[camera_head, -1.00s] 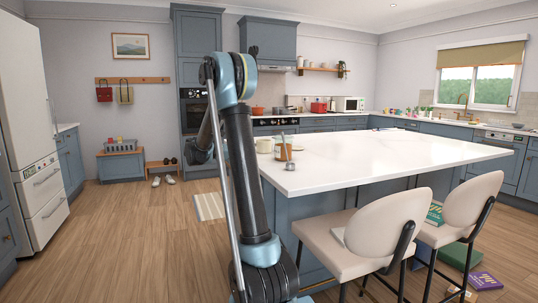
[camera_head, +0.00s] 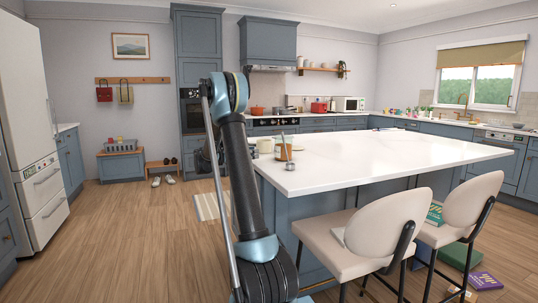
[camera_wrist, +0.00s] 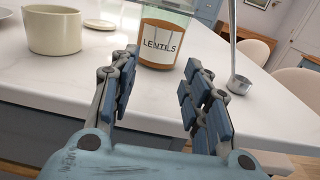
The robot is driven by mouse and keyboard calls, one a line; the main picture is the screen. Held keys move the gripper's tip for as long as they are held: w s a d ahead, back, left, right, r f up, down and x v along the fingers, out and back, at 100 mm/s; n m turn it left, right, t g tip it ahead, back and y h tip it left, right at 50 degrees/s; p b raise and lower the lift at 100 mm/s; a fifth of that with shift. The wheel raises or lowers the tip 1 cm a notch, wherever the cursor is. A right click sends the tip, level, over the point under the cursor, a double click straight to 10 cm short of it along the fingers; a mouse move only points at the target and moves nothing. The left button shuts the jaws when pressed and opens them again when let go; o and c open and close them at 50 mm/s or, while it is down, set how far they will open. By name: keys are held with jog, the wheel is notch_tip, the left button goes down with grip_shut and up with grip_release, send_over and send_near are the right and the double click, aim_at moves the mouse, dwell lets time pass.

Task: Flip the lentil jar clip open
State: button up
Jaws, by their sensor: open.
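The lentil jar (camera_wrist: 160,42) stands upright on the white island top, with a white LENTILS label and orange-brown contents. Its upper part is cut off by the top of the wrist view, so the clip does not show there. In the head view the jar (camera_head: 284,152) is small near the island's left corner, and its clip cannot be made out. My gripper (camera_wrist: 160,72) is open and empty, its fingers pointing toward the jar's lower part, one to each side in the picture. I cannot tell how much gap remains. In the head view my arm hides the gripper.
The island top (camera_head: 380,150) is mostly clear further right. Cream stools (camera_head: 385,230) stand along its front.

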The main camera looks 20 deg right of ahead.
aim_at(273, 149)
jog(key=d, duration=1)
jog(key=shift+w+d, duration=0.2)
jog(key=shift+w, duration=0.15)
grip_shut()
